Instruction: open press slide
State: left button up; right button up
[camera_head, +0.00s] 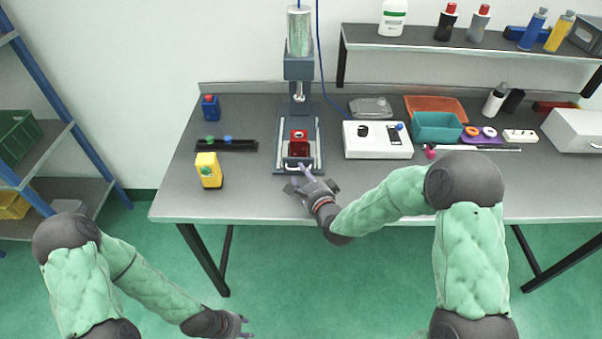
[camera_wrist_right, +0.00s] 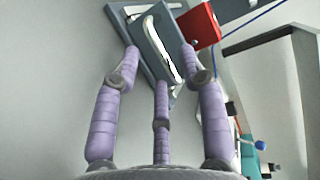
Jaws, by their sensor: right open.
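The press (camera_head: 298,68) stands at the back of the workbench, with its slide (camera_head: 281,166) low in front on two light rails. A red block (camera_head: 299,136) sits on the slide and shows in the right wrist view (camera_wrist_right: 202,26). The slide's front has a pale bar handle (camera_head: 288,167), seen in the right wrist view (camera_wrist_right: 164,50). My right gripper (camera_head: 303,181) is open at the slide's front; its fingers are spread around the handle end, and contact cannot be told. My left gripper (camera_head: 246,325) hangs low in front of the bench, fingers apart and empty.
A yellow box (camera_head: 209,170) and a black strip with coloured knobs (camera_head: 240,146) lie left of the press. A white control box (camera_head: 377,148) and a teal bin (camera_head: 437,127) stand to its right.

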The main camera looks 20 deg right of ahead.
jog(key=v, duration=1)
dwell(0.3)
